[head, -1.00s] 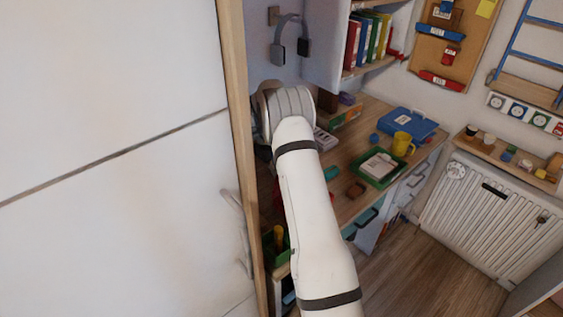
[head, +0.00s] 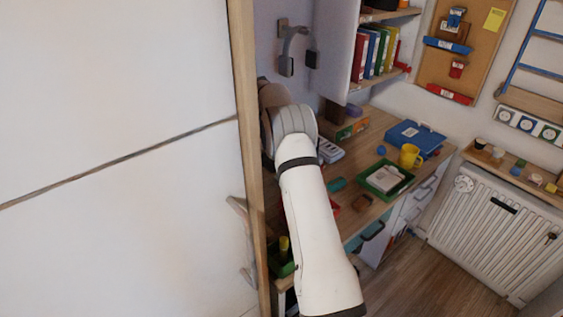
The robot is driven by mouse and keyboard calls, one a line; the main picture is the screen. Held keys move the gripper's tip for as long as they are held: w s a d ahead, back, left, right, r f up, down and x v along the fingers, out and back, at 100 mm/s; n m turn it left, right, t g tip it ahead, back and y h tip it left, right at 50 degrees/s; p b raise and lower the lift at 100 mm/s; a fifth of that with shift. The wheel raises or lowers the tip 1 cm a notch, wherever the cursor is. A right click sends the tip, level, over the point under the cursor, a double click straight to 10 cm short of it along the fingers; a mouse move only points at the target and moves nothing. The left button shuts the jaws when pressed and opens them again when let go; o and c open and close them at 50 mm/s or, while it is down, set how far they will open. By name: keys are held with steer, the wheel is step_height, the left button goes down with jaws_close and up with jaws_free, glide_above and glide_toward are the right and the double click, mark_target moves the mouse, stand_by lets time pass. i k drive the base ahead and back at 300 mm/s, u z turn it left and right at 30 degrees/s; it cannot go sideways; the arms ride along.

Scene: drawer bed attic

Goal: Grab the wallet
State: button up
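A small brown object (head: 362,202) that looks like the wallet lies on the wooden desk (head: 345,222), near its front edge and just in front of the green tray (head: 370,187). My white arm reaches toward the desk, left of the brown object. Its far end bends away behind the wooden panel edge. My gripper does not show, so its fingers and anything in them are hidden.
A tall white panel with a wooden edge (head: 249,150) fills the left side, close to my arm. A yellow mug (head: 410,156), a blue case (head: 415,137) and a teal item (head: 337,184) are on the desk. A radiator (head: 490,232) stands at right, with open floor before it.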

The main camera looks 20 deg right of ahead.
mark_target(366, 199)
steer(key=k, duration=1)
